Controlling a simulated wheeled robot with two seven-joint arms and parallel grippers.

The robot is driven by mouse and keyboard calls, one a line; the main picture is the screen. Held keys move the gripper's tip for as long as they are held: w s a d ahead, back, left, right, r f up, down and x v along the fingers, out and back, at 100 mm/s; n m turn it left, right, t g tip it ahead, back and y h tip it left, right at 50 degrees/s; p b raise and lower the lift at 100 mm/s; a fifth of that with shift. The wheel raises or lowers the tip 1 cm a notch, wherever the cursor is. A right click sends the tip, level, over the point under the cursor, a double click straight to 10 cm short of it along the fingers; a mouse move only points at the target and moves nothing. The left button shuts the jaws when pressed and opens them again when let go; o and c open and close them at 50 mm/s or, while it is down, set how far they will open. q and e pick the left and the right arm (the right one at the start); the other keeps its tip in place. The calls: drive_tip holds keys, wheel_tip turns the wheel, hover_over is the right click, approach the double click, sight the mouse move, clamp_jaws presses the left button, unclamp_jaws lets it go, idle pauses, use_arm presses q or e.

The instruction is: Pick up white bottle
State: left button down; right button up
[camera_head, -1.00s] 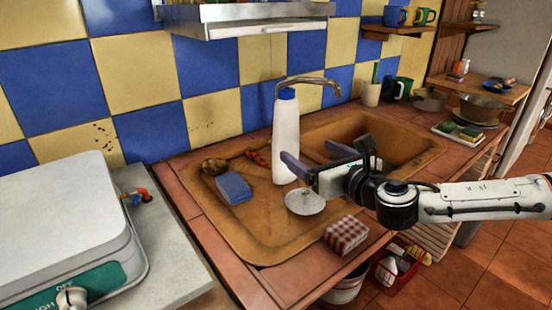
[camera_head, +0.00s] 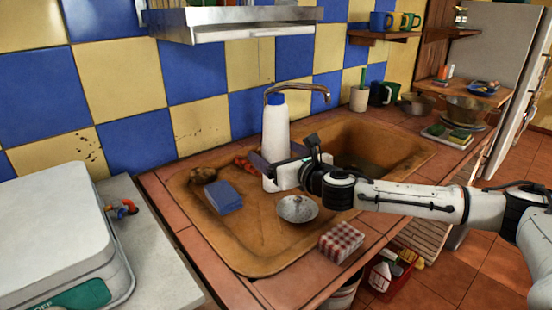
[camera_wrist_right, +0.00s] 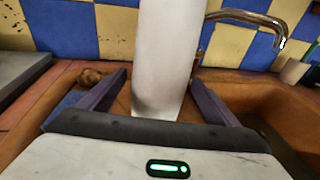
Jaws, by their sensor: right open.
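The white bottle (camera_head: 275,130) with a blue cap stands upright on the draining side of the brown sink, in front of the tap. My right gripper (camera_head: 272,168) is at the lower part of the bottle in the head view. In the right wrist view the bottle (camera_wrist_right: 163,60) rises between the two open fingers (camera_wrist_right: 160,98), with a gap on each side. Its cap is out of that view. My left gripper is not in view.
A blue sponge (camera_head: 223,196) lies left of the bottle, and a metal lid-like disc (camera_head: 297,208) lies in front. A red checked block (camera_head: 341,242) sits on the counter's front edge. The curved tap (camera_head: 300,90) is close behind the bottle.

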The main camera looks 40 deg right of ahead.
drive_tip(key=shift+w, duration=0.2)
drive_tip(key=shift+r, duration=0.1)
drive_tip(key=c, duration=1.2)
